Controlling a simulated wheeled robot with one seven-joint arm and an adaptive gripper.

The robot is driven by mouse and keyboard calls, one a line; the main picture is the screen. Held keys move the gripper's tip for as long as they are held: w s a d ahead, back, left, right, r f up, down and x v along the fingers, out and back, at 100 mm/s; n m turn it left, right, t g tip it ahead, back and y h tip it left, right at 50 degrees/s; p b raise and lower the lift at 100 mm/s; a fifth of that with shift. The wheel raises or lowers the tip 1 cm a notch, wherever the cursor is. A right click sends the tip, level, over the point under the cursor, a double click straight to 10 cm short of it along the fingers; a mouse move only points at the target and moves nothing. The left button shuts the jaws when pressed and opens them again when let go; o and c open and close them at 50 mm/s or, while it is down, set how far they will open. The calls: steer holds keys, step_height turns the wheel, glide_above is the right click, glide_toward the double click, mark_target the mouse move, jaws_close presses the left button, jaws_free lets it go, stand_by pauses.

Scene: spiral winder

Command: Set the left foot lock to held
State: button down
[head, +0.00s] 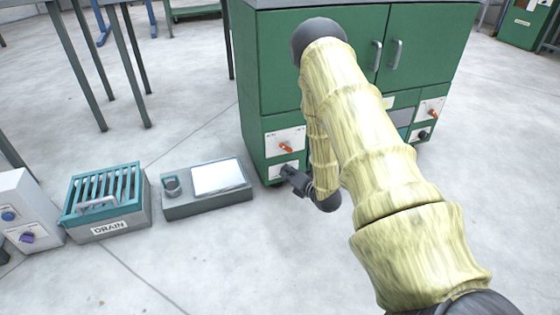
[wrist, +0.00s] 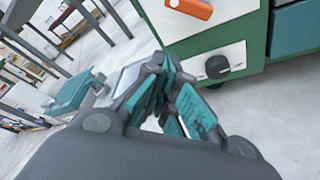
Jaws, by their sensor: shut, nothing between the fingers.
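The green cabinet (head: 262,95) has two white panels at its lower left. The upper panel carries an orange lever (head: 286,147), also at the top of the wrist view (wrist: 192,8). The lower panel (head: 280,170) carries a dark round knob (wrist: 217,66) with a light mark; my gripper hides it in the head view. I cannot read which control is the left foot lock. My gripper (head: 287,175) is low in front of the lower panel. In the wrist view its teal fingers (wrist: 170,95) are together and empty, with the knob apart from them, beyond and to the right.
A grey unit with a light plate (head: 217,178) stands left of the cabinet. Further left are a teal-slatted DRAIN box (head: 103,190) and a white control box (head: 28,212). At the cabinet's right are another orange lever (head: 432,113) and dark knob (head: 423,134). The front floor is clear.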

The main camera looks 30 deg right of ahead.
mark_target(286, 148)
steer(key=shift+w, duration=0.1)
steer(key=b+x, duration=0.5)
steer(key=x, duration=0.5)
steer(key=shift+s+d+r+b, duration=0.2)
steer(key=shift+d+r+b, duration=0.4)
steer(key=shift+d+r, duration=0.1)
steer(key=shift+s+d+r+b, duration=0.2)
steer(key=shift+d+r+b, duration=0.35)
steer(key=shift+d+r, duration=0.1)
steer(key=shift+r+m+p, duration=0.2)
steer(key=shift+m+p, duration=0.1)
steer(key=shift+p, duration=0.1)
